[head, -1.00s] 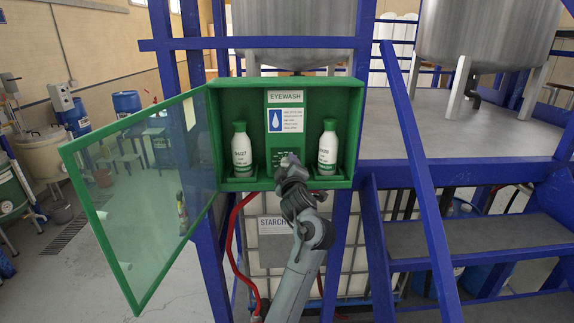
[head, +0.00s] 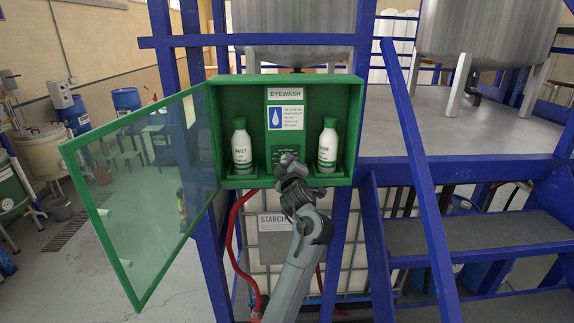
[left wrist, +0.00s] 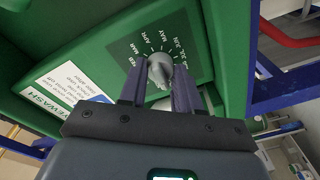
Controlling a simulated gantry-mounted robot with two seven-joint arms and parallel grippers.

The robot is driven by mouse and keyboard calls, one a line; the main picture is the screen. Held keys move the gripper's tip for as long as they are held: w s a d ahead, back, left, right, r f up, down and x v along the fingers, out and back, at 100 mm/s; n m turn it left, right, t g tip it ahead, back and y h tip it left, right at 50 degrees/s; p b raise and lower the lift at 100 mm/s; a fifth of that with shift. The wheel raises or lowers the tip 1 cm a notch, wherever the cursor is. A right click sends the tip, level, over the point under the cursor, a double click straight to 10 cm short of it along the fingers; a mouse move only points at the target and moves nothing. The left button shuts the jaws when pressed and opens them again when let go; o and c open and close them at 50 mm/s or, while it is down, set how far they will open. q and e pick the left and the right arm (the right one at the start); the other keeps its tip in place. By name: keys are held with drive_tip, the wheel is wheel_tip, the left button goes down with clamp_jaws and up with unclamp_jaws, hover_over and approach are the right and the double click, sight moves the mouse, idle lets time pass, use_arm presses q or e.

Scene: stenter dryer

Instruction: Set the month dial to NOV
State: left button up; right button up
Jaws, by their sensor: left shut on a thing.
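The month dial (left wrist: 160,70) is a grey round knob on a dark green plate in the left wrist view. White month marks FEB, MAR, APR, MAY, JUN and JUL show around it; the other months, including NOV, are hidden or unreadable. I cannot tell which month the knob points to. My left gripper (left wrist: 160,84) is shut on the knob, one finger on each side. In the head view my left gripper (head: 288,161) is at the lower middle of the green eyewash cabinet (head: 230,92) and covers the dial. My right gripper is not in view.
White bottles with green caps stand left (head: 241,148) and right (head: 327,147) of the dial inside the cabinet. The glass door (head: 140,190) is swung open to the left. A blue stair rail (head: 425,170) rises at the right. A red hose (head: 232,235) hangs below.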

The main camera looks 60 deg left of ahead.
use_arm(q)
drive_tip(key=shift+m+p, duration=1.65)
drive_tip(key=shift+m, duration=1.15)
drive_tip(key=shift+f, duration=0.1)
drive_tip(key=o, duration=1.1)
drive_tip(key=shift+c, duration=0.2)
